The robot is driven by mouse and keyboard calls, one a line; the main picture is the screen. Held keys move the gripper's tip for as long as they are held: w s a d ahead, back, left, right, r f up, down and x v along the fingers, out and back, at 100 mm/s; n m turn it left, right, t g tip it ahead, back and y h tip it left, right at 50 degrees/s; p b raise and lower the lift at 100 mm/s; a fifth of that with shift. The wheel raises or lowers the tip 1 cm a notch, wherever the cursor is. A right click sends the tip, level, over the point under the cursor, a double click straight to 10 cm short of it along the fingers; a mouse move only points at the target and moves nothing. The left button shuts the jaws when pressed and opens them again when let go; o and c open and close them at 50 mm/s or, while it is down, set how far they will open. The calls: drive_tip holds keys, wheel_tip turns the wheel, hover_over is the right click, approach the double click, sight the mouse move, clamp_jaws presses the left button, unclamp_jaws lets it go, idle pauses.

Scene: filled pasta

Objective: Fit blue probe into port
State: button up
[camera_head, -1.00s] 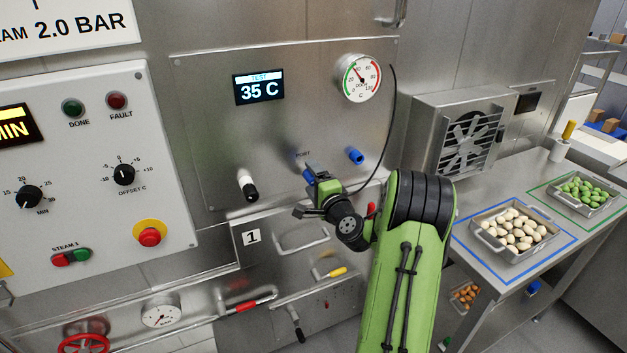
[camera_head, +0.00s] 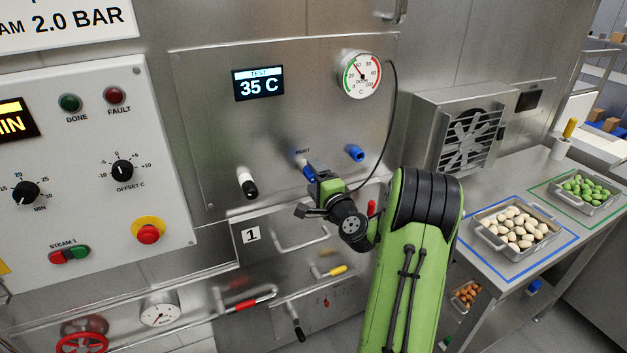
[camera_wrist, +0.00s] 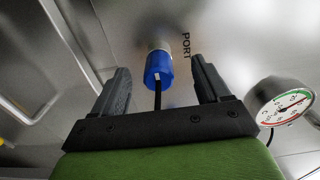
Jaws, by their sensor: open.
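The blue probe (camera_head: 309,173) is at the steel panel just below the PORT label, and its blue end points out toward my gripper (camera_head: 315,190). In the wrist view the blue probe (camera_wrist: 158,72) sits at the end of a short metal collar (camera_wrist: 159,43) against the panel, beside the word PORT. A black cable hangs from it. My gripper (camera_wrist: 160,80) is open, with one finger on each side of the probe and visible gaps to both. How deep the probe sits in the port is hidden.
A second blue fitting (camera_head: 354,153) is on the panel to the right, below the dial gauge (camera_head: 359,75). A black-and-white fitting (camera_head: 247,184) is to the left. A drawer handle (camera_head: 302,238) is below. The cable loops from the gauge to behind my gripper.

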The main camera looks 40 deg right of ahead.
drive_tip(key=b+v, duration=0.4)
drive_tip(key=v, duration=0.2)
drive_tip(key=shift+w, duration=0.1)
